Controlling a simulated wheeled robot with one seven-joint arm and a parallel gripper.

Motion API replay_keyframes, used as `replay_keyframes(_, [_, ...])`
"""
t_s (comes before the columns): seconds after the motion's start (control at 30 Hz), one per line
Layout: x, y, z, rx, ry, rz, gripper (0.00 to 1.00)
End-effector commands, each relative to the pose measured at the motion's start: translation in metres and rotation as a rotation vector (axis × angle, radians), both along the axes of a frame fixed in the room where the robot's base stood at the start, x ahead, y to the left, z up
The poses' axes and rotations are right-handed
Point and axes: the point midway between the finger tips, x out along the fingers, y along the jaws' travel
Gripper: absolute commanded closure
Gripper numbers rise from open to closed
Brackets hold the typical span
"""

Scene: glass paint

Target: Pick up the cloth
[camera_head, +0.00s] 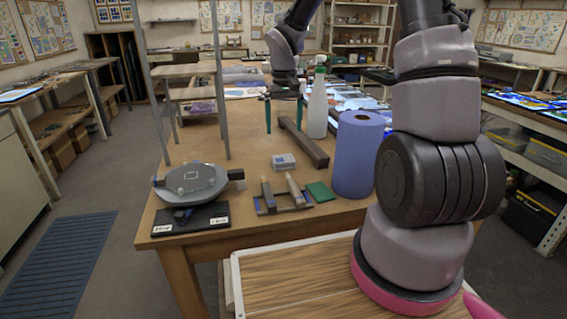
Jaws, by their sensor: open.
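No cloth can be told for certain. A small flat dark green piece (320,192) lies on the wooden table (235,150), near its front edge; I cannot tell if it is cloth or a pad. A bluish-purple folded or crumpled item (201,108) lies farther back at left, partly behind the grey posts. My gripper (283,126) points down over the table beyond the long dark bar. Its two thin greenish fingers are well apart, and nothing shows between them. It is behind and left of the green piece, apart from it.
A blue roll (357,155) stands right of the green piece. A spray bottle (318,103) and a dark bar (304,142) are behind. A small rack with rollers (283,195), a small box (284,162) and a round turntable (190,184) occupy the front left.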

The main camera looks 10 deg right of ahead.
Motion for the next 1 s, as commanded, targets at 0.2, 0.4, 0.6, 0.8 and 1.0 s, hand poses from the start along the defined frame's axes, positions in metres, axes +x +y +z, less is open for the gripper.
replay_keyframes(0.2, [-0.001, 0.001, -0.036, 0.000, 0.008, 0.003, 0.00])
replay_keyframes(0.4, [0.000, 0.001, -0.054, 0.001, 0.004, 0.002, 0.00])
replay_keyframes(0.6, [-0.001, 0.002, -0.079, 0.001, 0.007, 0.003, 0.00])
replay_keyframes(0.8, [-0.001, 0.002, -0.103, 0.001, 0.005, 0.002, 0.00])
replay_keyframes(1.0, [0.000, 0.002, -0.106, 0.001, 0.002, 0.001, 0.00])
